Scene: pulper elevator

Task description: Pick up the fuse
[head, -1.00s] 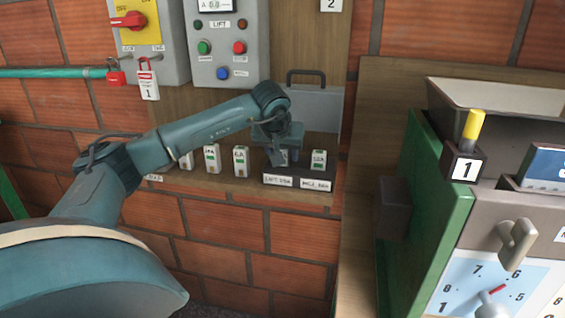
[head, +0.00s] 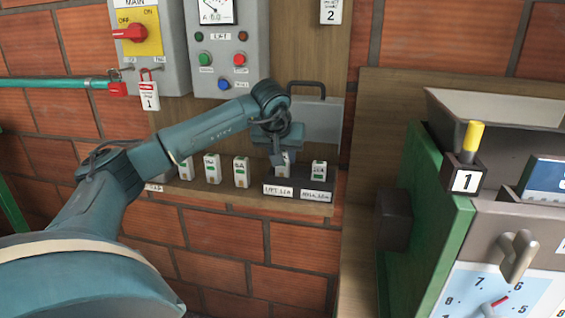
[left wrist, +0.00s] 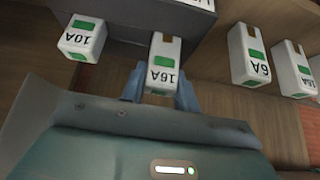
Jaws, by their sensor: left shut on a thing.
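My left gripper (head: 279,157) is at the fuse row on the wooden board. In the left wrist view its blue fingers (left wrist: 159,92) are shut on a white fuse (left wrist: 164,62) with a green patch and the mark 16A. The same fuse (head: 284,170) shows in the head view, partly hidden by the gripper, above a label reading LIFT 16A. I cannot tell whether it is still seated in its holder. A 10A fuse (left wrist: 83,38) stands beside it, apart from the fingers. My right gripper is not in view.
More fuses stand to the left, one of them a 6A fuse (left wrist: 249,56). One fuse (head: 318,171) is close on the right. A grey box with a handle (head: 317,120) is just behind the gripper. A green-sided machine (head: 440,190) stands at the right.

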